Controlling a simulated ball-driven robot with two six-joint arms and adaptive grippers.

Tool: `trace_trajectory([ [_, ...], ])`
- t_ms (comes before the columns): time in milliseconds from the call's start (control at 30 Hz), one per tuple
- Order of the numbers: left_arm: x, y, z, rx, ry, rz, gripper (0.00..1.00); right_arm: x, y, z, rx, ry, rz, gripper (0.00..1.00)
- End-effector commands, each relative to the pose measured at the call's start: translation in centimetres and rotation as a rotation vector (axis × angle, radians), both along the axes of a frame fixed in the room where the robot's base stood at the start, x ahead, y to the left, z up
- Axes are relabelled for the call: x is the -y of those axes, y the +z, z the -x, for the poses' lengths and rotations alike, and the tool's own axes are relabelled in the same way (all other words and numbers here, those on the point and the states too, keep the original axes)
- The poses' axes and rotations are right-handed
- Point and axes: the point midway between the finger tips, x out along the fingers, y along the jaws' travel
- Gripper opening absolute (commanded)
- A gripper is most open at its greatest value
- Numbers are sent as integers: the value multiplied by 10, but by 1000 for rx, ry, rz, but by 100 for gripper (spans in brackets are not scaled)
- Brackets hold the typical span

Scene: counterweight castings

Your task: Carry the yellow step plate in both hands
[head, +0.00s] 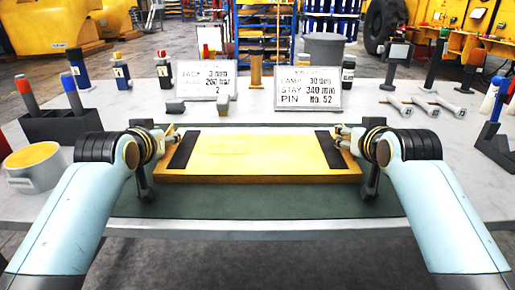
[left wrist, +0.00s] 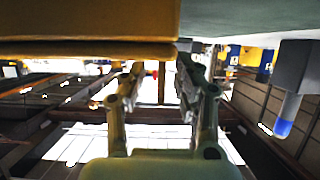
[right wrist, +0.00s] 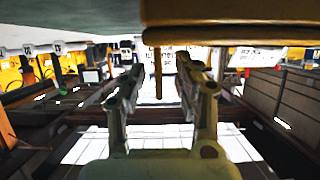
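The yellow step plate (head: 255,152) lies flat over the green mat, with a dark strip near each end. In the head view my left gripper (head: 174,135) is at its far left corner and my right gripper (head: 343,134) at its far right corner. Contact with the plate is unclear.
The green mat (head: 260,200) lies at the table's front edge. Two sign boards (head: 308,88) and a brass post (head: 256,71) stand behind the plate. A dark holder (head: 62,126) and grey cup (head: 35,168) are at left. Several silver pins (head: 425,106) lie at right.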

Motion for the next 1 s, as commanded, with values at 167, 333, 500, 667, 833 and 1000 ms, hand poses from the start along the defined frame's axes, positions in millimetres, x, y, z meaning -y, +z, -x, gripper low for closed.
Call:
trace_trajectory([
  [167,0,0,0,1,0,0,32,0,0,0,0,0,0,32],
  [333,0,0,0,1,0,0,16,0,0,0,0,0,0,16],
  [500,0,0,0,1,0,1,0,0,0,0,0,0,0,0],
  [667,0,0,0,0,0,1,0,0,0,0,0,0,0,0],
  [833,0,0,0,0,0,1,0,0,0,0,-1,0,0,0],
  [1000,0,0,0,0,0,1,0,0,0,0,-1,0,0,0],
])
